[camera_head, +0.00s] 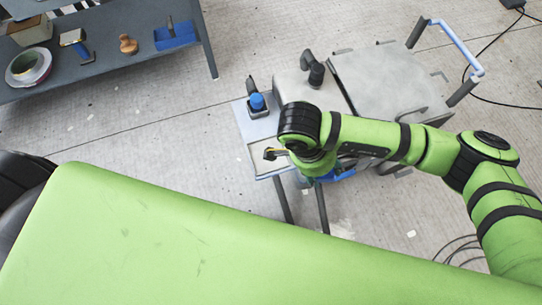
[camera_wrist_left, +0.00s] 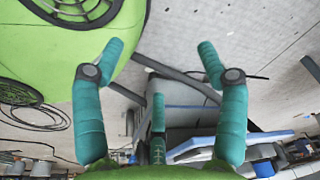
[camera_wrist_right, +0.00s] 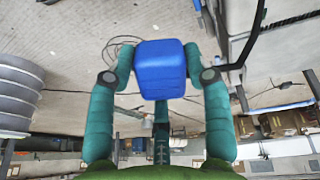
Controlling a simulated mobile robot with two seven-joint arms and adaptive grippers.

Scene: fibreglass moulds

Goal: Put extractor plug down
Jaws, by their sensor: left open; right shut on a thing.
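The extractor plug, a blue block with rounded edges (camera_wrist_right: 160,70), is between the fingers of my right gripper (camera_wrist_right: 162,56) in the right wrist view. The fingers are shut on its two sides. In the head view my right gripper (camera_head: 311,165) is low over the front of the grey cart, and my own arm largely hides it and the plug. My left gripper (camera_wrist_left: 161,50) is open and empty in the left wrist view. It is out of sight in the head view.
The grey cart (camera_head: 375,78) has a blue handle (camera_head: 455,45) and a small side shelf (camera_head: 259,158). A blue-topped item (camera_head: 257,101) stands near the shelf. A dark table (camera_head: 110,60) with tools is at upper left. Bare floor (camera_head: 150,130) lies between.

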